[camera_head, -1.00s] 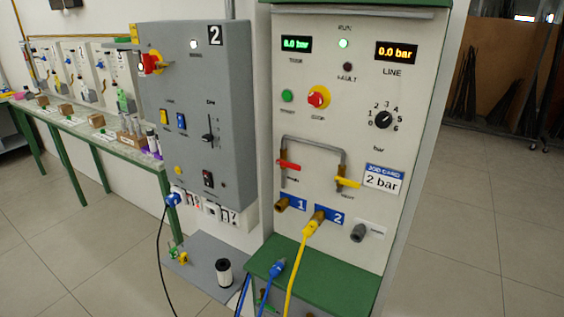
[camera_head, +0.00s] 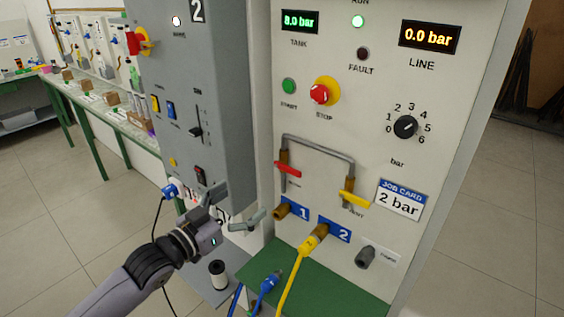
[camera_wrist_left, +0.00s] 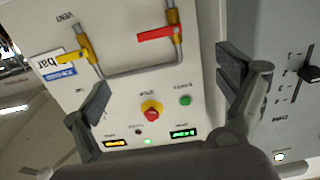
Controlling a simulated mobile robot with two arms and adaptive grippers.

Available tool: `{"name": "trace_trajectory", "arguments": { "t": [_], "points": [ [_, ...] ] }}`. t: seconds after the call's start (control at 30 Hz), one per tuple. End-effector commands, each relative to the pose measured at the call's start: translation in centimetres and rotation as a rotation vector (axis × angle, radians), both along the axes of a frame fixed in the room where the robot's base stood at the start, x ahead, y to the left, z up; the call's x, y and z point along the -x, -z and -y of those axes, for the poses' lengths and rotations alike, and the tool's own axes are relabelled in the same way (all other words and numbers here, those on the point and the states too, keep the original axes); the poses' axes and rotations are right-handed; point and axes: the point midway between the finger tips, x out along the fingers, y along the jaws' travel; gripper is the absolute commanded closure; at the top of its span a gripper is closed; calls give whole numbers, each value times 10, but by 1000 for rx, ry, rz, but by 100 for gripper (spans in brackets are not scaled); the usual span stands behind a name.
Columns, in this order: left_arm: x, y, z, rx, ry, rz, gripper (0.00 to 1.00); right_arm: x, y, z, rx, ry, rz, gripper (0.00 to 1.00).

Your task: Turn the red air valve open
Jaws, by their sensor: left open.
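The red air valve lever (camera_head: 288,168) sits on the left leg of the grey pipe on the white panel, its handle roughly crosswise to the brass body. In the left wrist view the red lever (camera_wrist_left: 158,33) is at the upper middle. A yellow vent lever (camera_head: 355,200) is on the pipe's right leg, and it also shows in the wrist view (camera_wrist_left: 73,57). My left gripper (camera_head: 236,208) is open and empty, left of and below the red lever, apart from it. In the wrist view its fingers (camera_wrist_left: 165,92) stand wide apart. My right gripper is not in view.
The panel has a red stop button (camera_head: 319,94), a selector knob (camera_head: 405,127) and a job card (camera_head: 400,199) reading 2 bar. A yellow hose (camera_head: 292,280) hangs from port 2. The grey cabinet (camera_head: 222,90) stands close on the left. A green ledge (camera_head: 345,290) juts out below.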

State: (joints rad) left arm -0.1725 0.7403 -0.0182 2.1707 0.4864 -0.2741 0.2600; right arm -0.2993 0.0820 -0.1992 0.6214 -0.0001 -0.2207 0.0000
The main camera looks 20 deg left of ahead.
Motion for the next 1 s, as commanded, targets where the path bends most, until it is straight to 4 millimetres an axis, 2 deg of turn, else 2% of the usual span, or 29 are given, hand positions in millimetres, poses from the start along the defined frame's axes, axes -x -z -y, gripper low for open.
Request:
{"name": "trace_trajectory", "arguments": {
  "t": [0.13, 0.27, 0.8, 1.0],
  "points": [
    [-8, -5, 4, 2, 3, 6, 8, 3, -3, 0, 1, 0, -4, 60],
    [-24, -6, 9, 1, 2, 6, 8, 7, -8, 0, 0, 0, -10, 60],
    [-121, -5, 44, 1, 1, 5, 8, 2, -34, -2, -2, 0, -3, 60],
    [-149, -4, 55, 1, 2, 4, 8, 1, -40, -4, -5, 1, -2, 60]
  ]
}}
